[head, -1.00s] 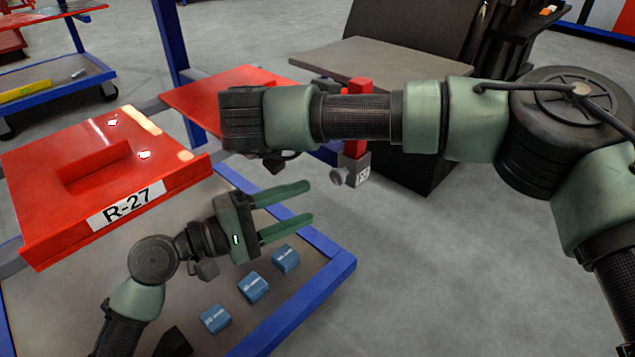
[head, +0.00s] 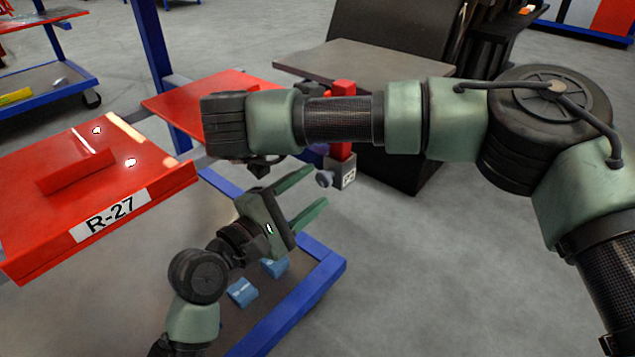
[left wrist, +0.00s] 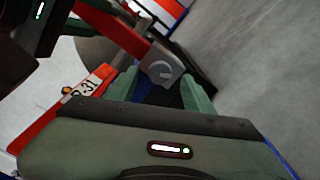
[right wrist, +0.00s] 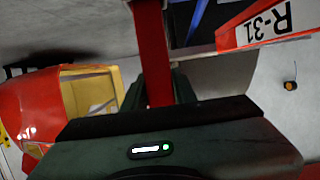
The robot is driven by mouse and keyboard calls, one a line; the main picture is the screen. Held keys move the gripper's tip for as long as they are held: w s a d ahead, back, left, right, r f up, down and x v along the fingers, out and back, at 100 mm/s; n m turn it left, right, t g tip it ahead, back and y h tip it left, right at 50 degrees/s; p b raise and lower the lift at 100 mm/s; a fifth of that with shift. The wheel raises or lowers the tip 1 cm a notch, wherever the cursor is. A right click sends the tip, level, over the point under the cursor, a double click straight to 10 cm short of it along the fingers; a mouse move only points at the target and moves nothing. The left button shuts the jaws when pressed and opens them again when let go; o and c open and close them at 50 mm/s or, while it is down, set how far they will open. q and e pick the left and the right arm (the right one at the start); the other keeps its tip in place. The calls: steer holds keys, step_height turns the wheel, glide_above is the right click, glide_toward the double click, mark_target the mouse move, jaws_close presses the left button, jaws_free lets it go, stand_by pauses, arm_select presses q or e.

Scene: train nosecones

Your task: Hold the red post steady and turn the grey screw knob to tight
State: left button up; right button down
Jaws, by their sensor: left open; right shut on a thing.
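The red post (head: 343,150) stands upright, its middle hidden behind my right arm in the head view. The grey screw knob (head: 324,179) is on the left side of the grey block at the post's lower end. My left gripper (head: 318,186) is open, its fingers pointing towards the knob. In the left wrist view the knob (left wrist: 161,72) shows beyond and between the open fingers, apparently not gripped. My right gripper (right wrist: 158,92) is shut on the red post (right wrist: 152,45) in the right wrist view. Its fingers are hidden in the head view.
A red panel marked R-27 (head: 60,195) lies at left. Blue blocks (head: 242,292) sit on the blue-framed trolley (head: 300,310) under my left arm. Another panel is marked R-31 (right wrist: 268,25). A grey tabletop (head: 365,65) is behind; open floor is at right.

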mark_target(327, 177)
arm_select(q)
steer(key=shift+x, duration=1.3)
jaws_close()
steer(key=shift+m, duration=2.9)
jaws_free()
